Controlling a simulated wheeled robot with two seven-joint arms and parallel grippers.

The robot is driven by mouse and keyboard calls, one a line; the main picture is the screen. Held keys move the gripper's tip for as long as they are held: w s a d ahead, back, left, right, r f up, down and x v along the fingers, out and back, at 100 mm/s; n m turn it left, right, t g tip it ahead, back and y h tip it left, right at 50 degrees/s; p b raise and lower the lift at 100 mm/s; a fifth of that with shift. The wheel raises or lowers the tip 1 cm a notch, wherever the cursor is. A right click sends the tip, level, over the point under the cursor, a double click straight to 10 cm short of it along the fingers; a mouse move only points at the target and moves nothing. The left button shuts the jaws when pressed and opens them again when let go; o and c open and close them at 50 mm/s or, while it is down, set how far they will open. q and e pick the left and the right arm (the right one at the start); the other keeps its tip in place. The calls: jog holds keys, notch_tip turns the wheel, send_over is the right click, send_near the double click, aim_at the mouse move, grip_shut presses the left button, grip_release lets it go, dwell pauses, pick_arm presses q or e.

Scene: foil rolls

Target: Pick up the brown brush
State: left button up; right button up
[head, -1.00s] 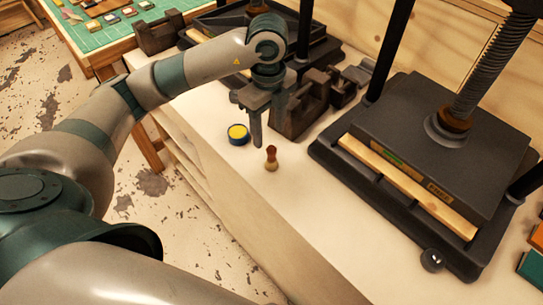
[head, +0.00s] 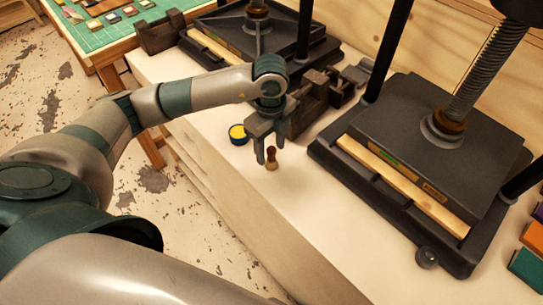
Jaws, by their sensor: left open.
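The brown brush (head: 271,160) is small and stands upright on the pale bench top (head: 320,205), with a darker top and a lighter foot. My left gripper (head: 269,156) points down, its two fingers apart, right at the brush. One finger shows to the left of the brush and the other appears behind its top. I cannot tell from this view how far down the fingers reach around it. The brush's foot looks to rest on the bench. My right gripper is not in view.
A round tin with a yellow top (head: 238,134) stands just left of my left gripper. Dark metal vises (head: 312,100) stand close behind. A large black press (head: 420,160) takes up the right, with coloured blocks (head: 528,265) beyond. The bench front is clear.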

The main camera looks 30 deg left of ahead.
aim_at(273, 158)
pick_arm(q)
jog(key=f, duration=0.1)
jog(key=f+p, duration=0.1)
jog(key=shift+s+d+f+p, duration=0.15)
jog(key=shift+d+f+p, duration=0.15)
jog(key=shift+d+f, duration=0.1)
jog(key=shift+f, duration=0.6)
jog(key=c, duration=1.2)
